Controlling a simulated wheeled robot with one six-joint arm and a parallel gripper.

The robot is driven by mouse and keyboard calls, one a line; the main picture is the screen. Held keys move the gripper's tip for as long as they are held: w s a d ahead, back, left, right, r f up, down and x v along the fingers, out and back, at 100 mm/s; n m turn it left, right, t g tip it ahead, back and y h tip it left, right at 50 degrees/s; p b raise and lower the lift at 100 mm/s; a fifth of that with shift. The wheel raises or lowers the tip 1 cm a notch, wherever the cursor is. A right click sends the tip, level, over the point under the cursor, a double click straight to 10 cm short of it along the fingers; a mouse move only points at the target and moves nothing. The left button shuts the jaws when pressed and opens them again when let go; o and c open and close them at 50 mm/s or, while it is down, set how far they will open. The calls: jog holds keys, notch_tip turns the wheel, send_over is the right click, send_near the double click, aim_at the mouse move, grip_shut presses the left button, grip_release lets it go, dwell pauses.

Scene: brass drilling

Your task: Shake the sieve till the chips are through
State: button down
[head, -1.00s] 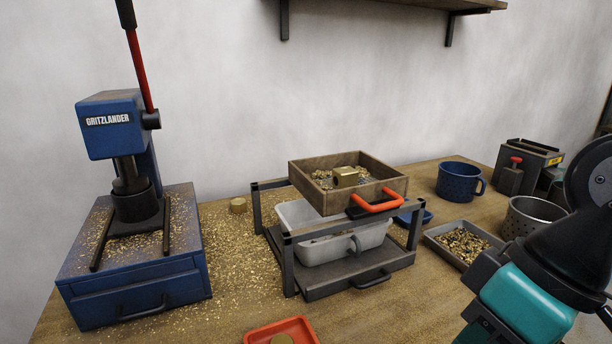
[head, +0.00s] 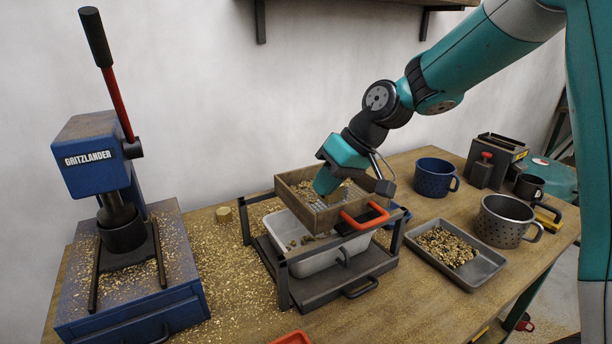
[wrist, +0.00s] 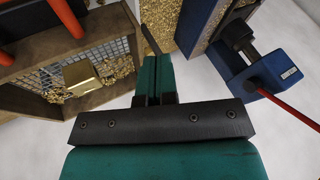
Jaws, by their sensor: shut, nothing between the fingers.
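The sieve is a wooden box with a mesh floor and an orange handle (head: 365,218); its wooden rim (head: 297,208) rests on a dark frame (head: 284,285). Brass chips (wrist: 118,70) and a brass block (wrist: 80,76) lie on the mesh. A pale bin (head: 318,262) stands under the sieve with some chips in it. My gripper (head: 324,186) is low at the sieve, partly covering its inside in the head view. In the wrist view my gripper (wrist: 157,75) is shut and empty, beside the sieve wall; whether it touches is unclear.
A blue press (head: 130,250) stands left, with loose chips scattered on the table between. Right of the frame are a grey tray (head: 478,270) of chips, a perforated metal mug (head: 502,220) and a blue mug (head: 434,178). A shelf (head: 345,6) hangs above.

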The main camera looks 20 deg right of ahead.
aim_at(308, 199)
jog(key=w+d+m+t+p, duration=0.1)
jog(key=w+d+p, duration=0.1)
jog(key=w+d, duration=0.35)
jog(key=p+x, duration=0.2)
jog(key=x, duration=0.9)
jog(key=shift+w+a+r, duration=0.1)
jog(key=shift+w+r, duration=0.05)
